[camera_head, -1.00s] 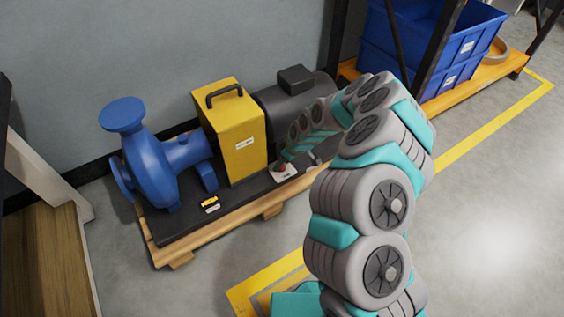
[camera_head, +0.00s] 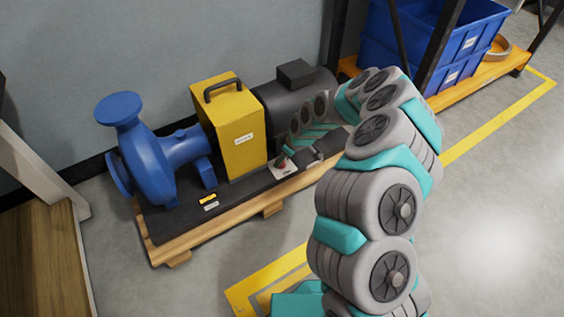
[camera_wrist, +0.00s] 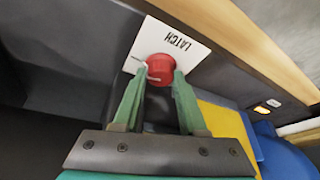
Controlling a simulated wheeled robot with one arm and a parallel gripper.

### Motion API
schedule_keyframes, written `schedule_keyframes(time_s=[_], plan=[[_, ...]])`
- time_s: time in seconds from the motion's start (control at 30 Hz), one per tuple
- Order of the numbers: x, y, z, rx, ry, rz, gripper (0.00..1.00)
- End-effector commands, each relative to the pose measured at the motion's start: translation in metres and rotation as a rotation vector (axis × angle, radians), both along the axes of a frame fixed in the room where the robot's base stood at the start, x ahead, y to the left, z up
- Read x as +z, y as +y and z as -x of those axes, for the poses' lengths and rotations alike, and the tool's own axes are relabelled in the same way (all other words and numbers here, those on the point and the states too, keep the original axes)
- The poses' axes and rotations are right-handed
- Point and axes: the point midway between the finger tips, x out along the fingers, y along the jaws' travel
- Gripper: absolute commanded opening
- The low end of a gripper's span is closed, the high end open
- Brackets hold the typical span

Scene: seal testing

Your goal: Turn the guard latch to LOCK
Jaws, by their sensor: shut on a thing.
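The guard latch is a red round knob (camera_wrist: 160,70) on a white plate marked LATCH (camera_wrist: 188,36) in the wrist view. My gripper (camera_wrist: 161,82) is shut on the knob, with one green finger on each side of it. The LOCK mark cannot be read in these frames. In the head view the white plate (camera_head: 284,169) lies on the dark base beside the yellow guard (camera_head: 240,130), and my gripper (camera_head: 287,157) is small there, partly hidden by my arm.
A blue pump (camera_head: 148,160) stands left of the guard, and a dark motor (camera_head: 290,98) stands behind my arm. The wooden pallet (camera_head: 225,215) carries them. Blue crates (camera_head: 440,45) sit on a rack at the upper right. The floor at right is open.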

Motion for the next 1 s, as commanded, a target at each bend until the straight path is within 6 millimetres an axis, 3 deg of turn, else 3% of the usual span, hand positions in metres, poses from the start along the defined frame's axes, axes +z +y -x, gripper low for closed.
schedule_keyframes(time_s=[0.1, 1.0], plan=[[-0.0072, 0.0000, -0.0023, 0.042, -0.005, -0.001, 0.00], [-0.0012, -0.0005, -0.0040, 0.547, 0.001, 0.001, 0.00]])
